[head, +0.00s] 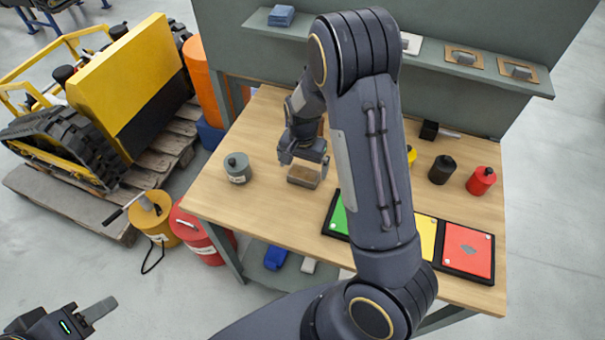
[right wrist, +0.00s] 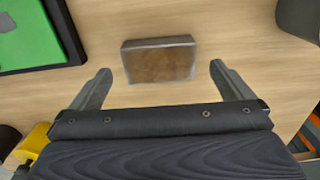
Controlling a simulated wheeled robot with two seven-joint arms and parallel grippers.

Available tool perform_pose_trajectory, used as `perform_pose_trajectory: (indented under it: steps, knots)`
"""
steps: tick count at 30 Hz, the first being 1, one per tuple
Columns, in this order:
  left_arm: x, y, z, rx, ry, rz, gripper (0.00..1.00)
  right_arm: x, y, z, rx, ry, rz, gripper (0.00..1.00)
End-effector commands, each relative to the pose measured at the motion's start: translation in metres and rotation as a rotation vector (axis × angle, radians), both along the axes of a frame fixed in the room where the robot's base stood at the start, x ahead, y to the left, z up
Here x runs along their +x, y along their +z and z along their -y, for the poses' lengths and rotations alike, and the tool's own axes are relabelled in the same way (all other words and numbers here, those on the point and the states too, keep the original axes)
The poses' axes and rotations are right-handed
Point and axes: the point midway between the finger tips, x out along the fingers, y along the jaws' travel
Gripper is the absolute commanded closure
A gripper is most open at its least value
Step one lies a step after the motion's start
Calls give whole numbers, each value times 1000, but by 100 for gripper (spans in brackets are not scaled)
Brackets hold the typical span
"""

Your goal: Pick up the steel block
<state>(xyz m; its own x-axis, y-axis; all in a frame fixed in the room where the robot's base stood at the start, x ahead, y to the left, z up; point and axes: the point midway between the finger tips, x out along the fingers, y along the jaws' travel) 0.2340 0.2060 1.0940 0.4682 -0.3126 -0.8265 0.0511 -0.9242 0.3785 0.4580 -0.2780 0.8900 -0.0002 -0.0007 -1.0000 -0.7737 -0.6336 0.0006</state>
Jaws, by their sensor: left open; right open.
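A small block (head: 303,177) with a brown, rusty-looking top and grey metal sides lies flat on the wooden table, left of the green panel. I take it to be the steel block. My right gripper (head: 303,163) is open, pointing down just behind and above it. In the right wrist view the block (right wrist: 158,62) lies centred between the two spread fingers of my right gripper (right wrist: 160,72), with clear gaps on both sides. My left gripper (head: 88,316) is open at the bottom left, away from the table; only one finger shows clearly.
Green, yellow (head: 427,237) and red (head: 467,250) panels lie along the front edge, partly behind my right arm. A grey canister (head: 237,168) stands left of the block. Black (head: 441,170) and red (head: 481,181) canisters stand at right. A shelf (head: 430,52) holds small blocks at the back.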

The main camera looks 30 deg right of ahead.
Motion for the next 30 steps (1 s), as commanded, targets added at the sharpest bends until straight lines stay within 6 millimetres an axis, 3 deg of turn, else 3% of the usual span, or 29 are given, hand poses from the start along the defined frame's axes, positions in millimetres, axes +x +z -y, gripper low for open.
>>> perform_pose_trajectory:
  steps: [6,13,30]
  knots:
    - [0,5,0,0,0,0,57,0,-23,0,1,-1,-1,0]
    - [0,4,0,0,0,0,57,0,-24,0,1,0,1,0]
    - [0,4,0,0,0,0,57,0,-24,0,1,0,1,75]
